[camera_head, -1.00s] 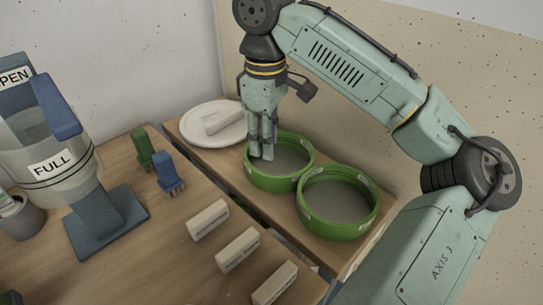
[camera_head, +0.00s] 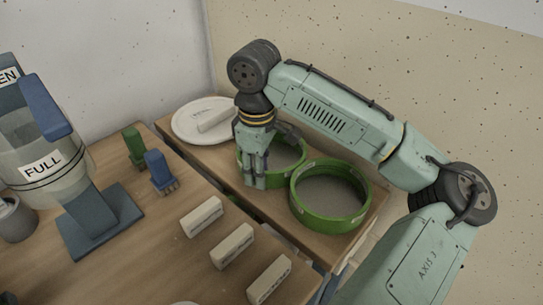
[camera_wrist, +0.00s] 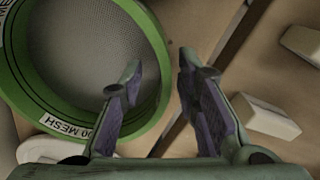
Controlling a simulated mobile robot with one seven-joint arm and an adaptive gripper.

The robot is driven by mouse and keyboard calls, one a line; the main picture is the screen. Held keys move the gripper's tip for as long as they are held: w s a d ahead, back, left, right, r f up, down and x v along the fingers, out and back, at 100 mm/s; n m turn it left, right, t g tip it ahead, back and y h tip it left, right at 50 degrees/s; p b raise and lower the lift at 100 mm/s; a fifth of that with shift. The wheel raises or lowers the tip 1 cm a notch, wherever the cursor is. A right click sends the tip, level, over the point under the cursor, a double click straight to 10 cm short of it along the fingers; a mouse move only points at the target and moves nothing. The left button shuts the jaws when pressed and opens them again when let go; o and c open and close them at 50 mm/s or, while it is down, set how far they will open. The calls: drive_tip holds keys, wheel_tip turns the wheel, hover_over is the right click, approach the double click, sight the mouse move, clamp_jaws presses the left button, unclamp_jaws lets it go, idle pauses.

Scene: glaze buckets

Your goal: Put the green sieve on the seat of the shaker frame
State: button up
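Two green sieves with grey mesh lie side by side on the wooden shelf. The rear-left sieve (camera_head: 299,151) is partly hidden by my gripper (camera_head: 255,184); the other sieve (camera_head: 330,222) is at the right. In the wrist view, a green sieve (camera_wrist: 25,95) with a label ending in "00 MESH" fills the left side. My gripper (camera_wrist: 158,72) is open there, one finger over the sieve's inside and the other beyond its rim. Contact with the rim cannot be told. I cannot identify a shaker frame or its seat in these views.
A white plate (camera_head: 184,127) with a pale block on it lies behind the sieves. Several pale blocks (camera_head: 231,246), a green brush (camera_head: 134,146), a blue brush (camera_head: 159,172) and a clear container marked FULL (camera_head: 45,165) on a blue stand occupy the table. A dark gap separates table and shelf.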

clamp_jaws()
drive_tip(key=shift+r, duration=0.1)
idle(0.6)
